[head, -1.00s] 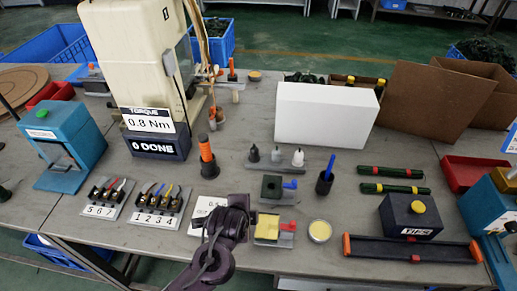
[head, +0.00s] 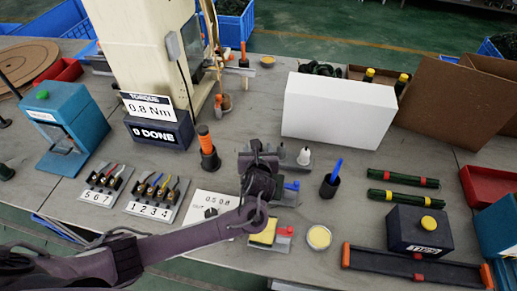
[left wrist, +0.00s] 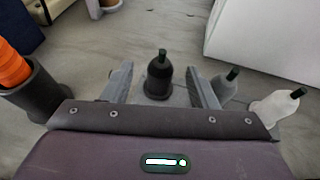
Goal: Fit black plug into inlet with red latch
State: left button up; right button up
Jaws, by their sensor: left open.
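The black plug (left wrist: 158,78) stands upright on a grey rail; in the left wrist view it shows between my finger tips, slightly beyond them. In the head view my gripper hides it. My left gripper (head: 260,153) is open and empty, its fingers (left wrist: 159,70) on either side of the plug's outline. A grey plug (left wrist: 227,84) and a white plug (left wrist: 274,104) stand to the right; the white one also shows in the head view (head: 304,157). The inlet with the red latch (head: 284,232) has a yellow block (head: 264,233) and sits nearer the table's front edge. My right gripper is not in view.
A blue latch (head: 292,186) shows beside my wrist, its inlet mostly hidden. An orange-topped black holder (head: 209,155) stands left of the gripper, a cup with a blue pen (head: 330,184) right. A white box (head: 338,110) stands behind the plugs.

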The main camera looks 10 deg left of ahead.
pick_arm(q)
jog(key=x, duration=0.5)
jog(key=shift+r, duration=0.1)
jog(key=c, duration=1)
jog(key=shift+c, duration=0.2)
